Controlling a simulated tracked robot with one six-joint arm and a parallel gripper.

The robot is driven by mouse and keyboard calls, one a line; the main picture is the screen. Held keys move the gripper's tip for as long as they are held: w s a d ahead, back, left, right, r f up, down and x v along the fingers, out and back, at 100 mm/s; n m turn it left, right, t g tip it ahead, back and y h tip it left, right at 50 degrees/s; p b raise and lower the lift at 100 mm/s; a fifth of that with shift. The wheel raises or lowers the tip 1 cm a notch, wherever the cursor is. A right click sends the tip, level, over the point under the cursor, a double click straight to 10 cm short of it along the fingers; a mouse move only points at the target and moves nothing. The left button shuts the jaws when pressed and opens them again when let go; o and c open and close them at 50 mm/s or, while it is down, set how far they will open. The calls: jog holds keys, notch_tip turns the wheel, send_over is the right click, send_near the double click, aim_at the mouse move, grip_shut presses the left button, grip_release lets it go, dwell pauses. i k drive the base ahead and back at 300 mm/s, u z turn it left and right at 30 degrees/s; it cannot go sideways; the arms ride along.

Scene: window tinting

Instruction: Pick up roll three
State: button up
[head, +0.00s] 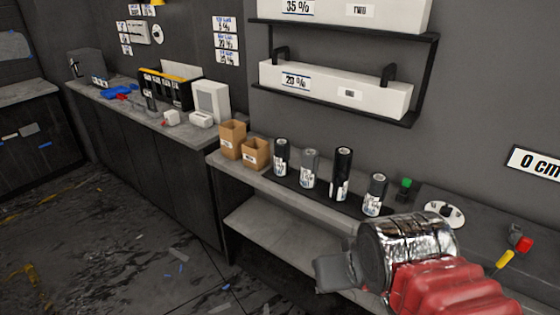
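Several dark film rolls with white labels stand upright in a row on the workbench. From left they are the first roll (281,158), the second roll (310,168), the taller black third roll (341,175) and the fourth roll (375,195). The label text is too small to read, so I cannot confirm which is marked three. The end of my arm, silver and red, reaches in from the lower right. My gripper (335,272) shows as a grey part at its left end, in front of the bench and apart from the rolls. Its opening is not clear.
Two cardboard boxes (232,139) stand left of the rolls. A green-capped item (404,189), a white disc (444,213) and red and yellow tools (520,238) lie to the right. A shelf with white boxes (336,91) hangs above. A lower bench shelf (275,235) looks bare.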

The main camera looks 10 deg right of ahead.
aim_at(282, 146)
jog(key=i, duration=0.5)
jog(key=k, duration=1.3)
jog(key=u, duration=0.45)
jog(key=i, duration=0.65)
jog(key=u, duration=0.7)
jog(key=i, duration=1.35)
jog(key=z, duration=0.45)
